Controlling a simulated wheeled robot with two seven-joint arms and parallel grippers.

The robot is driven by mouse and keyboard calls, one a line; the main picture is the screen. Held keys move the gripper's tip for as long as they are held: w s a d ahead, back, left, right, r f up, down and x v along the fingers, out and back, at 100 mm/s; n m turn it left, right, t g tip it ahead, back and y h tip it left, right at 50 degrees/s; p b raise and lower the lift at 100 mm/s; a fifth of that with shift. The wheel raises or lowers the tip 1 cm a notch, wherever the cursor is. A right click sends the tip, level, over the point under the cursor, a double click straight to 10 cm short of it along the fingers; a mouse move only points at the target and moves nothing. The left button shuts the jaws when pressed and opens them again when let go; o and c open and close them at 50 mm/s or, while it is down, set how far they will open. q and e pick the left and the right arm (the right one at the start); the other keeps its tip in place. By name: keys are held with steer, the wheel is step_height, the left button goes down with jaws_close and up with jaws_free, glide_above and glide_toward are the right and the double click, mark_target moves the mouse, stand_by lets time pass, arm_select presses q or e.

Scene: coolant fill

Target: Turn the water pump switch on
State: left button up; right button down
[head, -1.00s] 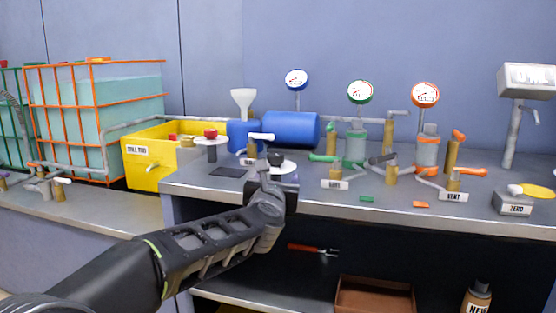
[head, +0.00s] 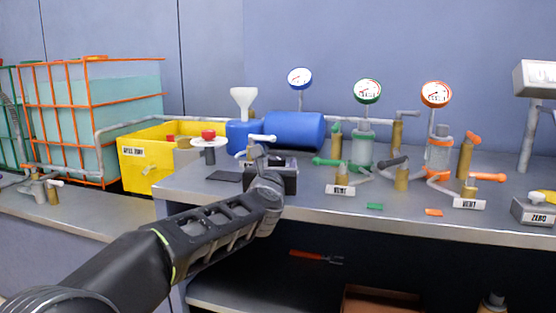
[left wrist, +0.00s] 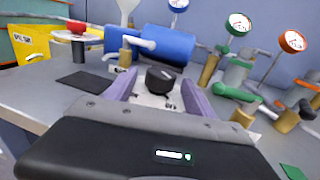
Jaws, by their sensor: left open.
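The water pump switch appears to be the black rotary knob (left wrist: 160,79) on a pale plate in the left wrist view. Small lettering on the plate is too small to read surely. My left gripper (left wrist: 160,90) is open, with its two purple fingers on either side of the knob and plate; I cannot tell whether they touch. My right gripper is not in view.
A blue tank (head: 293,130) and white funnel (head: 242,97) stand behind. A red-topped post (head: 208,142) and dark pad (head: 224,176) are to the left, near a yellow bin (head: 146,165). Valves with green (head: 328,162) and orange (head: 487,177) handles stand to the right.

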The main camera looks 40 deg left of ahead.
mark_target(278, 159)
arm_select(q)
steer(key=x, duration=0.5)
steer(key=shift+w+a, duration=0.1)
steer(key=shift+w, duration=0.05)
steer(key=c, duration=1.4)
